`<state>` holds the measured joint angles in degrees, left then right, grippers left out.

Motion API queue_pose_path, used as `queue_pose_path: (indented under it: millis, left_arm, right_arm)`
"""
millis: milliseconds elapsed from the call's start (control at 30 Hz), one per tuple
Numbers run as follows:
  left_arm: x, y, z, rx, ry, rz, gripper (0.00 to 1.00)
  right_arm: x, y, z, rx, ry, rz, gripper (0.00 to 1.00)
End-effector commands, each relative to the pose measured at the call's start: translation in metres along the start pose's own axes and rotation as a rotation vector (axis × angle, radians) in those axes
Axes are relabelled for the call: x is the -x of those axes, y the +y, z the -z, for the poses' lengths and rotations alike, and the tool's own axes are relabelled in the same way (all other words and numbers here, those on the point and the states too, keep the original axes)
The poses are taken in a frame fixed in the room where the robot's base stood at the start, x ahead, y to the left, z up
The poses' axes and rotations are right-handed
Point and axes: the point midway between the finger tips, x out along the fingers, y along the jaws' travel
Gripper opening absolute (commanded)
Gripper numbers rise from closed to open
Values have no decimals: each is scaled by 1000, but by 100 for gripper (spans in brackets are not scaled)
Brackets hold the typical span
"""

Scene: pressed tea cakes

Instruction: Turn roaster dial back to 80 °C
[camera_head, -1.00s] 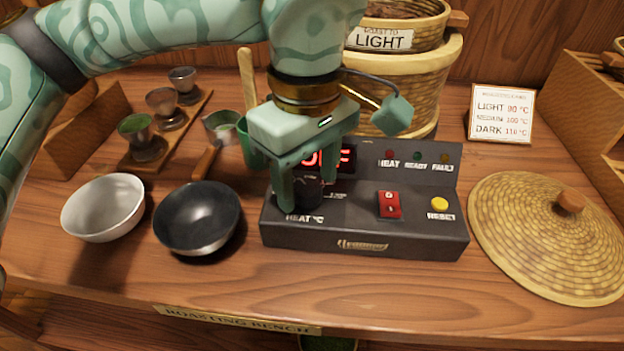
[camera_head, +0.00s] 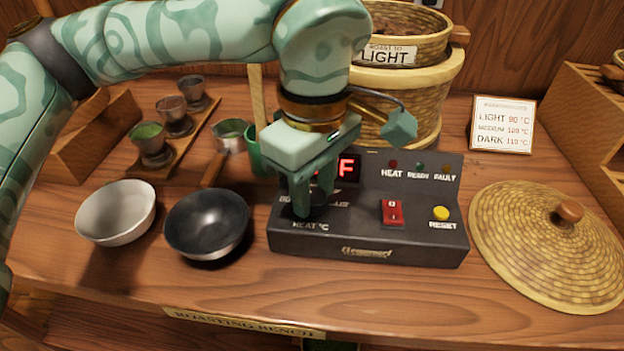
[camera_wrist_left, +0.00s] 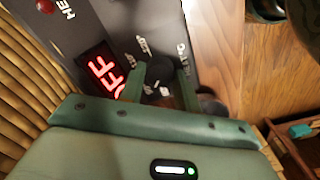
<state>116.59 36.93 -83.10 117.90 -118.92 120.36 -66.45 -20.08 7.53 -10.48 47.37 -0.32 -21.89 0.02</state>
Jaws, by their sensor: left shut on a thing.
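The roaster control box (camera_head: 365,250) stands on the bench, dark grey with a front label. Its black heat dial (camera_wrist_left: 158,72) shows in the wrist view between the fingers of my left gripper (camera_head: 308,205); in the head view the fingers mostly cover it. My left gripper points down and is shut on the dial. The red display (camera_wrist_left: 103,76) reads OFF in the wrist view; in the head view a finger hides part of it. A red rocker switch (camera_head: 392,212) and a yellow reset button (camera_head: 441,213) sit right of the dial. My right gripper is not in view.
A white bowl (camera_head: 116,212) and a black bowl (camera_head: 207,222) stand left of the box. Baskets (camera_head: 425,100) stand behind it. A woven lid (camera_head: 530,250) lies to the right. A card (camera_head: 502,124) lists LIGHT, MEDIUM and DARK temperatures.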

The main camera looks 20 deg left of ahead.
Motion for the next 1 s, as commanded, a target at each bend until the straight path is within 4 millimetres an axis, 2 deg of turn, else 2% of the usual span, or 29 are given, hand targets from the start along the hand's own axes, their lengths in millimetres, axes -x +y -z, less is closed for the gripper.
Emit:
queue_pose_path:
  millis: [100,600,1000]
  left_arm:
    - [6,-1,0,82,1,-4,9]
    - [4,0,0,460,1,-4,9]
    - [2,0,0,593,0,-3,9]
  right_arm:
    - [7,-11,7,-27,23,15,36]
    - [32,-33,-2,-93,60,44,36]
    - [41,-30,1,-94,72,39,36]
